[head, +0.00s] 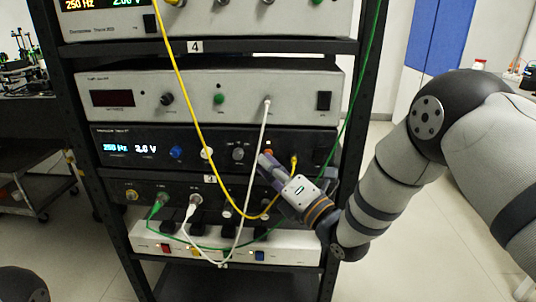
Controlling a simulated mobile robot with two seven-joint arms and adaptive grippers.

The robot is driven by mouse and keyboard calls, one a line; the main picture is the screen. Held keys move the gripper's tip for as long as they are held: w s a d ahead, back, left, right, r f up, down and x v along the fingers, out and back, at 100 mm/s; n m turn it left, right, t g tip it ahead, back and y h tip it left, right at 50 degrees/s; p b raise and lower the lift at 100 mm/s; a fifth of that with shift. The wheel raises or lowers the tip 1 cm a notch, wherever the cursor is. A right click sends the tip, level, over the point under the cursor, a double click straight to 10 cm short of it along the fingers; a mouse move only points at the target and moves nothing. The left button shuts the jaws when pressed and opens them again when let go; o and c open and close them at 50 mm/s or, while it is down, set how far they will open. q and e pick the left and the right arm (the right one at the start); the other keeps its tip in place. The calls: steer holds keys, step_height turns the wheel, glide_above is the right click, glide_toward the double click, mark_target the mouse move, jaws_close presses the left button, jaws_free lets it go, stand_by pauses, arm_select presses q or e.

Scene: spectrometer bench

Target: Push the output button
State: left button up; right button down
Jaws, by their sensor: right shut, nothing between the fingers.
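A small orange spot (268,152), which may be the output button, shows right of the dark knob and is partly hidden by my gripper. My right gripper (265,161) is shut and empty, its fingertips just below that spot at the generator's front. I cannot tell whether they touch it. My left gripper is not in view.
A yellow cable (183,88) and a white cable (262,135) hang across the rack front, close to the gripper. A green cable (360,85) runs down the right post. A grey instrument (220,75) is above; a white power strip (290,245) is below.

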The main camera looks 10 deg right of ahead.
stand_by(0.3)
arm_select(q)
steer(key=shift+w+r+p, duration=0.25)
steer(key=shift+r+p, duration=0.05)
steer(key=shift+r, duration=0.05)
arm_select(e)
steer(key=shift+s+a, duration=0.15)
steer(key=shift+s, duration=0.3)
